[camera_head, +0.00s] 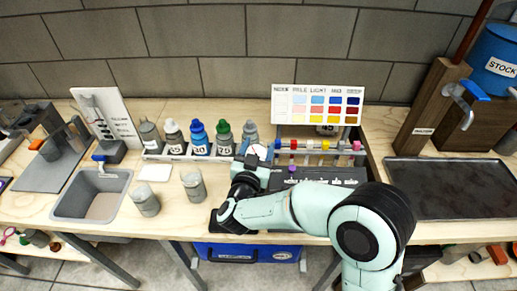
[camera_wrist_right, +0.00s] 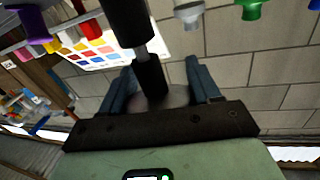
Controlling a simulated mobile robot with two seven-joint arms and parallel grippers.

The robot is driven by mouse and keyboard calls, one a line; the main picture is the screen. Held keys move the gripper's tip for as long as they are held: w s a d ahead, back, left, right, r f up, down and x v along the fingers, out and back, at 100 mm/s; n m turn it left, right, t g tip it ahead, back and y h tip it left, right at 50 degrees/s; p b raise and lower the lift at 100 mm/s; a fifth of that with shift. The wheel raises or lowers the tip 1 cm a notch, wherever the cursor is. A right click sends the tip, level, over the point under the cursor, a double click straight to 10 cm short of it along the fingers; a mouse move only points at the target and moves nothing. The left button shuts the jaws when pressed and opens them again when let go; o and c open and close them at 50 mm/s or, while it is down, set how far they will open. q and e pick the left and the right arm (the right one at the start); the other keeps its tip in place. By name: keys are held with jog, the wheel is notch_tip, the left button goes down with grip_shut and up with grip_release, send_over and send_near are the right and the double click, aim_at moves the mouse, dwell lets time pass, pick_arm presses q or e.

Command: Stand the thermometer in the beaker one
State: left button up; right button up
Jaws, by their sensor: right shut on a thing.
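My right gripper (camera_head: 254,163) is above the counter, in front of the bottle rack. In the right wrist view, its blue-grey fingers (camera_wrist_right: 165,85) are shut on what looks like the thermometer, a dark stem (camera_wrist_right: 128,22) with a dull grey round part (camera_wrist_right: 178,96) between the fingers. In the head view, a pale round dial (camera_head: 258,152) shows at the gripper. Two grey beakers stand upright on the counter to the left: one nearer the sink (camera_head: 146,201) and one nearer the gripper (camera_head: 193,186). I cannot read which is beaker one. My left gripper is out of view.
A rack (camera_head: 180,155) of capped bottles stands behind the beakers. A sink (camera_head: 92,197) is at the left, with a white pad (camera_head: 154,172) beside it. A color chart (camera_head: 318,101) stands behind the gripper. A dark tray (camera_head: 450,188) lies at the right.

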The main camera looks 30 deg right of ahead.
jog(key=shift+r+p, duration=1.75)
jog(key=shift+r, duration=0.25)
jog(key=shift+r+p, duration=1.05)
jog(key=shift+r, duration=0.2)
jog(key=shift+r+p, duration=1.9)
jog(key=shift+r, duration=0.5)
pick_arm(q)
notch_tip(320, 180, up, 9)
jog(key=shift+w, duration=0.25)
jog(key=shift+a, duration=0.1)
